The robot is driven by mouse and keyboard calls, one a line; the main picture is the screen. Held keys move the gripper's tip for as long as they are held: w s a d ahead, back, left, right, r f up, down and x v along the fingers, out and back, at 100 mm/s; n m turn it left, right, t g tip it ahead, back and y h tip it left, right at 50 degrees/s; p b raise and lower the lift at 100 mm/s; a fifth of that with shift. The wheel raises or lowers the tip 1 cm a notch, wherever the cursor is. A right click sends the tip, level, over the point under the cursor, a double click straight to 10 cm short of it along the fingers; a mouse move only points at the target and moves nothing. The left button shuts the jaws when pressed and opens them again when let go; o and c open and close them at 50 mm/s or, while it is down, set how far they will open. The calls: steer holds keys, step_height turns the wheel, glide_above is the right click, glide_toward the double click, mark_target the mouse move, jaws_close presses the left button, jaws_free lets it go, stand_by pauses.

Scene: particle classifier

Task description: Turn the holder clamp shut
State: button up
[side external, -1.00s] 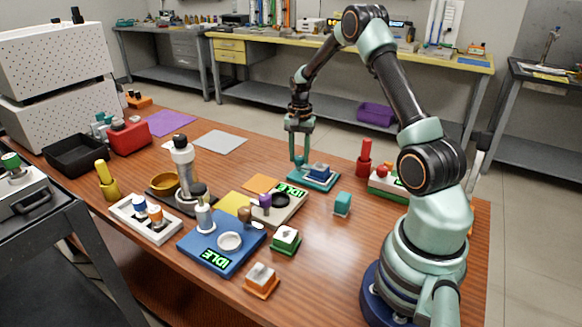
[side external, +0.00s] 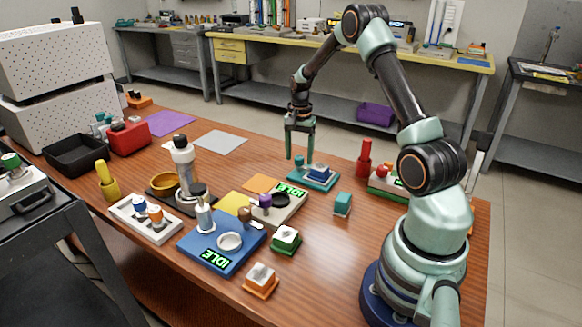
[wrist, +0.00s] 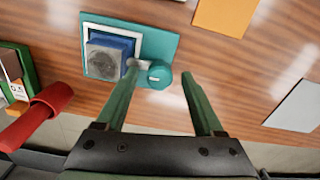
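The holder is a teal plate (side external: 330,184), and it also shows in the wrist view (wrist: 165,46). A blue block with a grey top (wrist: 110,52) sits on it inside a white frame. A round teal knob with a white mark (wrist: 160,75) is at the plate's near edge, with a small grey clamp piece (wrist: 139,63) beside it, close to the block's edge. My gripper (side external: 300,160) is open and empty above the holder. In the wrist view its fingers (wrist: 161,74) appear on either side of the knob. The left fingertip partly covers the clamp piece.
A red cylinder (side external: 365,160) and a green-based unit (side external: 385,183) stand right of the holder. A teal block (side external: 342,204) lies in front. A board with an IDLE display (side external: 290,190) is near on the left. A grey sheet (side external: 220,142) lies further left.

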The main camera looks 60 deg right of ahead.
mark_target(298, 157)
step_height(298, 157, up, 12)
stand_by(0.7)
steer(key=s+a+r+n+t, duration=0.1)
steer(key=a+r+n, duration=0.3)
steer(key=a, duration=0.4)
steer(key=s+a+r+n+t, duration=0.1)
steer(key=a+r+n+t, duration=0.1)
steer(key=a+r+n, duration=0.45)
steer(key=s+a+f+n+t, duration=0.2)
steer(key=s+a+n, duration=0.4)
steer(key=s+a, duration=0.3)
steer(key=a, duration=0.4)
steer(key=shift+a+t, duration=0.3)
